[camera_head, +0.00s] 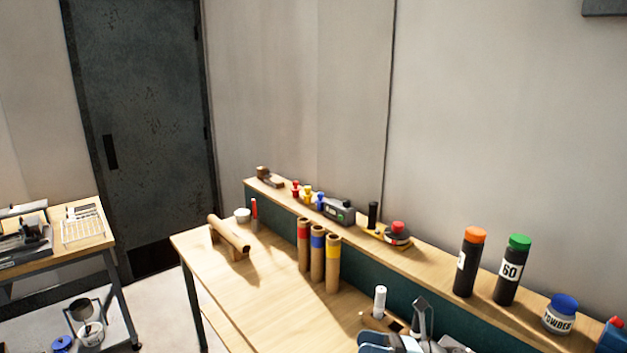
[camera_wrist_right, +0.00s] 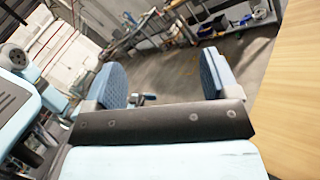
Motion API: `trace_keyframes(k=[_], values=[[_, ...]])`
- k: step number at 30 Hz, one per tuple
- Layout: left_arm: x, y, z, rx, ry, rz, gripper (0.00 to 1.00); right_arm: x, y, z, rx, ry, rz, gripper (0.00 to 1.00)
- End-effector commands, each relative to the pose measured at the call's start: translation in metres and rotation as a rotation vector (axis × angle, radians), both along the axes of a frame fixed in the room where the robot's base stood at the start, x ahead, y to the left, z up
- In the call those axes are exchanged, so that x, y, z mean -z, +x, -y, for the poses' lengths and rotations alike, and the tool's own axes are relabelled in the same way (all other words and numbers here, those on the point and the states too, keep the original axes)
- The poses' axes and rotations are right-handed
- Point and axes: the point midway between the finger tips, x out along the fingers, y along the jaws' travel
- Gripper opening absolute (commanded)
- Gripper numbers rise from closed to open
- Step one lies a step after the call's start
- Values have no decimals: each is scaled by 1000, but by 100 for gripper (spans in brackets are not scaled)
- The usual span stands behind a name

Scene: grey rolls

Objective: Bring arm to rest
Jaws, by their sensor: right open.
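My right gripper (camera_wrist_right: 163,82) shows in the right wrist view, with its two blue ribbed pads wide apart and nothing between them. Open floor lies beyond the pads. A wooden tabletop edge (camera_wrist_right: 297,80) runs along the right of that view, apart from the pads. In the head view, light blue and grey parts show at the bottom edge, right of centre; I cannot tell which part of an arm, if any, they are. My left gripper is not in view.
A wooden bench (camera_head: 265,288) carries a cardboard roll (camera_head: 230,233) and three upright tubes (camera_head: 318,257) with red, blue and yellow bands. Its raised shelf holds black bottles (camera_head: 510,272) and a powder jar (camera_head: 560,315). A side table (camera_head: 85,240) stands left.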

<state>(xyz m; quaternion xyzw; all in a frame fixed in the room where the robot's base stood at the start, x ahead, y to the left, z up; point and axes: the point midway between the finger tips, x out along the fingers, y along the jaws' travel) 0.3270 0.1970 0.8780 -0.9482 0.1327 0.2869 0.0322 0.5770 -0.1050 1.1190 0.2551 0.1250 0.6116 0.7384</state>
Motion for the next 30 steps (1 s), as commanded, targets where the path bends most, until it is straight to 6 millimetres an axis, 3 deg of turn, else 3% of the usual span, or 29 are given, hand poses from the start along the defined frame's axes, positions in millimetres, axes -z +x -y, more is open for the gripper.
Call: trace_keyframes(k=[5,11,18,21,24,30], values=[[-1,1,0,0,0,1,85,35,-32,8,224,413,-553,81],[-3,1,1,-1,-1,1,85,103,-79,43,471,873,-1193,81],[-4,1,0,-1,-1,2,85,196,-177,81,759,1401,-1872,81],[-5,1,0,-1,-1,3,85,219,-214,88,847,1556,-2048,81],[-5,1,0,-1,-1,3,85,231,-238,90,902,1653,-2152,81],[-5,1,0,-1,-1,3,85,236,-248,92,926,1694,-2193,81]])
